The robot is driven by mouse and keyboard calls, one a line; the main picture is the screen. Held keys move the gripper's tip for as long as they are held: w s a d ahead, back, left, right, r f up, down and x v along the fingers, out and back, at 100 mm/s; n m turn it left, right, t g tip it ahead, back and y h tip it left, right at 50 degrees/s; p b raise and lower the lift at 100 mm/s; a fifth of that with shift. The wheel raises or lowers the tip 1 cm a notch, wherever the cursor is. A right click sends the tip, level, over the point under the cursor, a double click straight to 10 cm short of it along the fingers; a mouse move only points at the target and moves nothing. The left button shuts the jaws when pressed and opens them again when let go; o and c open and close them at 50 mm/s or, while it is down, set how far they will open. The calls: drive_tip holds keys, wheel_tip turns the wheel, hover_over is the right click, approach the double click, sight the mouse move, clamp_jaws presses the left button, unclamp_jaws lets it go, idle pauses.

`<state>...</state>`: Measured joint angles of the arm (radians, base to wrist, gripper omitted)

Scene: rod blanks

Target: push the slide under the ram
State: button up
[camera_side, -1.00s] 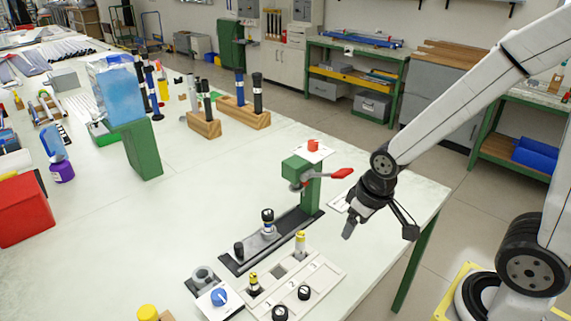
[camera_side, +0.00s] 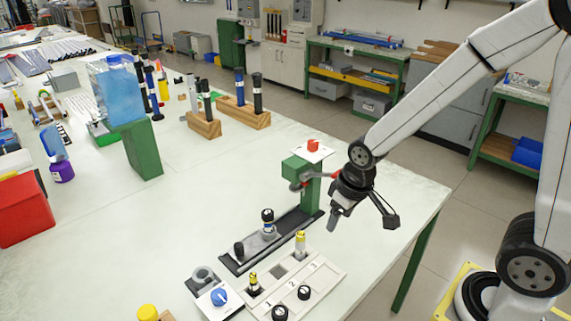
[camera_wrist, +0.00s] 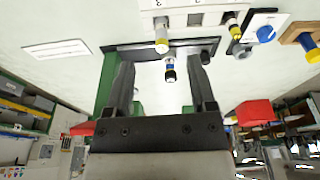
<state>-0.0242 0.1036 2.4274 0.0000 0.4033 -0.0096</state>
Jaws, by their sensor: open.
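In the side view a green press (camera_side: 310,187) stands at the back of a dark rail (camera_side: 294,222). A grey slide (camera_side: 258,243) lies on the rail in front of the press column, with a black knob (camera_side: 239,249) at its near end. A black-topped rod blank with a blue band (camera_side: 267,222) stands upright in the slide, clear of the press head. My gripper (camera_side: 334,222) is above the table, to the right of the press, empty. In the wrist view the open fingers (camera_wrist: 160,62) frame the blank (camera_wrist: 170,70), which is apart from them.
A pale tray (camera_side: 322,283) with numbered places and yellow-topped rods sits in front of the rail. A blue-knobbed box (camera_side: 220,298) is to its left. Wooden blocks (camera_side: 242,113) with rods stand farther back. The table left of the rail is clear.

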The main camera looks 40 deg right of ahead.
drive_tip(key=w+a+f+n+g, duration=0.1)
drive_tip(key=w+a+f, duration=0.15)
drive_tip(key=w, duration=0.45)
drive_tip(key=w+a+f+n, duration=0.1)
drive_tip(key=w+a, duration=0.2)
drive_tip(key=w, duration=0.4)
drive_tip(key=n+g, duration=0.1)
hover_over(238, 245)
drive_tip(key=f, duration=0.5)
drive_tip(key=shift+s+d+f, duration=0.3)
drive_tip(key=shift+d+f, duration=0.05)
drive_tip(key=shift+f, duration=0.05)
drive_tip(key=shift+w+a+f, duration=0.3)
drive_tip(key=shift+f, duration=0.05)
drive_tip(key=shift+f, duration=3.85)
clamp_jaws()
